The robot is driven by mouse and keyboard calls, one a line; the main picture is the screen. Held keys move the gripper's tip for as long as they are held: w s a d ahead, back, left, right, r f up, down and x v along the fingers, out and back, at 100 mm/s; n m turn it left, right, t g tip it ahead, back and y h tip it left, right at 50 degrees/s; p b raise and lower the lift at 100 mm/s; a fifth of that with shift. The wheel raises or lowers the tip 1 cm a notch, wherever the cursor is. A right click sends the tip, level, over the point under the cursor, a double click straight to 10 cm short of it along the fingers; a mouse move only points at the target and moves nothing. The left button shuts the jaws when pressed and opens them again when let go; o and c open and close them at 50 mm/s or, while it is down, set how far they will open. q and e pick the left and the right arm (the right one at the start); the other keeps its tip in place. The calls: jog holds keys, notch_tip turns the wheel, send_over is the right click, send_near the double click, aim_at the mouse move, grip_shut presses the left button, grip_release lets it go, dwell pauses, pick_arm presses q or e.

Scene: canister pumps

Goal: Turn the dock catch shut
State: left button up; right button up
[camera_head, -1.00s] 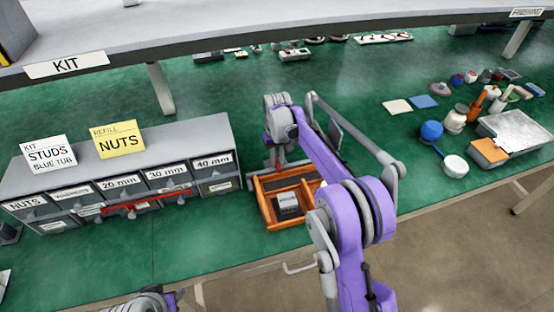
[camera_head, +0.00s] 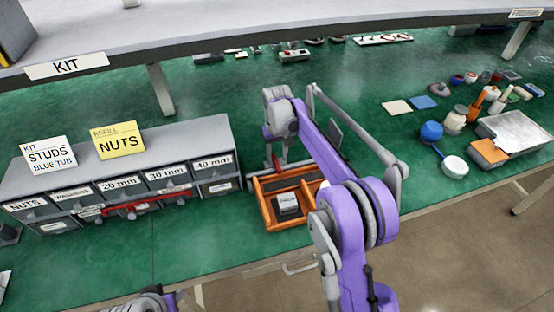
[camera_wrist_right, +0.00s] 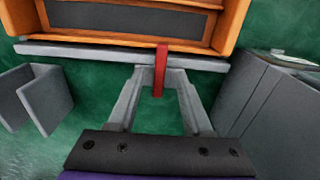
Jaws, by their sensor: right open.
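The red dock catch (camera_wrist_right: 160,70) shows in the right wrist view as an upright narrow bar against the orange tray (camera_wrist_right: 130,38) and a grey dock rail (camera_wrist_right: 90,52). My right gripper (camera_wrist_right: 159,80) is open, with one finger on each side of the catch. I cannot tell whether either finger touches it. In the head view the orange tray (camera_head: 262,207) sits at the bench front, and my right gripper (camera_head: 277,163) reaches down at its far left corner, partly hidden by my arm. My left gripper is out of view; only a bit of its arm shows at the bottom.
A grey drawer cabinet (camera_head: 217,150) with a red bar (camera_head: 150,202) across its front stands left of the tray. In the wrist view, grey walls (camera_wrist_right: 45,98) stand on both sides of my gripper. Jars and a metal tray (camera_head: 515,132) are far right.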

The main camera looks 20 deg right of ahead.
aim_at(277, 164)
notch_tip(277, 164, up, 8)
jog(key=shift+r+p, duration=0.25)
jog(key=shift+p, duration=0.05)
dwell(0.3)
jog(key=s+r+t+p, duration=0.1)
jog(key=s+r+t, duration=0.3)
jog(key=s, duration=1.3)
jog(key=s+f, duration=0.3)
jog(key=s, duration=0.6)
jog(key=s+f+t+p, duration=0.1)
jog(key=s+f, duration=0.3)
jog(key=s, duration=0.5)
jog(key=shift+d+m, duration=0.3)
jog(key=shift+d, duration=0.1)
jog(key=shift+f, duration=0.1)
